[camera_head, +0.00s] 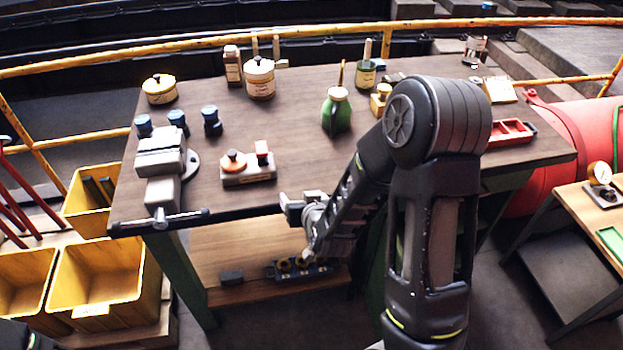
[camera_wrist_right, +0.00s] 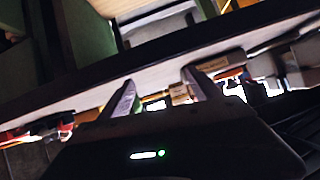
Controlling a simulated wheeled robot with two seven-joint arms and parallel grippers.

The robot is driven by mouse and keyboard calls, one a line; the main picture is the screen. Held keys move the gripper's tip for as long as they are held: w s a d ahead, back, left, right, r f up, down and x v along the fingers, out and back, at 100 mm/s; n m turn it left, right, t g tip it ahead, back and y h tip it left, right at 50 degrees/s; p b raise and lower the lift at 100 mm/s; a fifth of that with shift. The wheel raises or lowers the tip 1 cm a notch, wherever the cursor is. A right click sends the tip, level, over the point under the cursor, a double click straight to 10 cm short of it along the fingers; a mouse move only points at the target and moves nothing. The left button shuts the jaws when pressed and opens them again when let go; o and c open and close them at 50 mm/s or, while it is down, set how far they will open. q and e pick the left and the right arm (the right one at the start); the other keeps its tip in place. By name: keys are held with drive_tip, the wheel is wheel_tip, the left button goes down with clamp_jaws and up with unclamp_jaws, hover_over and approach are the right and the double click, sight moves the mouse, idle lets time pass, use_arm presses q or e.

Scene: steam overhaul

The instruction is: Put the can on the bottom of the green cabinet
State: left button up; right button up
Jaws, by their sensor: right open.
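My right gripper (camera_head: 292,203) is at the front edge of the workbench (camera_head: 225,207), in front of my forearm. In the right wrist view its two fingers (camera_wrist_right: 163,92) stand apart with nothing seen held between them. A silvery can (camera_head: 475,50) with a label stands at the back right of the bench, far from the gripper. I cannot tell which can is meant. Green panels (camera_wrist_right: 88,32) show in the wrist view; the green cabinet is mostly hidden behind my right arm. My left gripper is out of view.
A vise (camera_head: 160,165) and a small block with knobs (camera_head: 248,170) sit at the bench's left and front. A wooden lower shelf (camera_head: 235,250) holds small parts. Yellow bins (camera_head: 100,280) stand left, a red tank (camera_head: 575,140) right. The front-centre top is fairly clear.

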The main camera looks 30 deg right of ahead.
drive_tip(key=s+a+f+n+g+y+b, duration=0.1)
drive_tip(key=s+a+f+g+b, duration=0.1)
drive_tip(key=s+a+f, duration=0.4)
drive_tip(key=s+a+f+g+y+b, duration=0.1)
drive_tip(key=a+f+g+y+b, duration=0.15)
drive_tip(key=f, duration=0.55)
drive_tip(key=s+a+f+n+g+y+b, duration=0.1)
drive_tip(key=s+a+f, duration=0.3)
drive_tip(key=a+f, duration=0.15)
use_arm(q)
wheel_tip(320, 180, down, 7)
drive_tip(key=b, duration=0.3)
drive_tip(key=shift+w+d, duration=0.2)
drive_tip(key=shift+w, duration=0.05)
use_arm(e)
drive_tip(key=s+a+f+g+y, duration=0.1)
drive_tip(key=s+a+f+g, duration=0.1)
drive_tip(key=s+a+f, duration=0.2)
drive_tip(key=s+a+f+g+y, duration=0.1)
drive_tip(key=s+a+f+g, duration=0.2)
drive_tip(key=s, duration=0.7)
drive_tip(key=a+f, duration=0.2)
drive_tip(key=a, duration=0.1)
drive_tip(key=shift+f+n+y, duration=0.2)
drive_tip(key=shift+n+y, duration=0.15)
drive_tip(key=shift+n, duration=0.05)
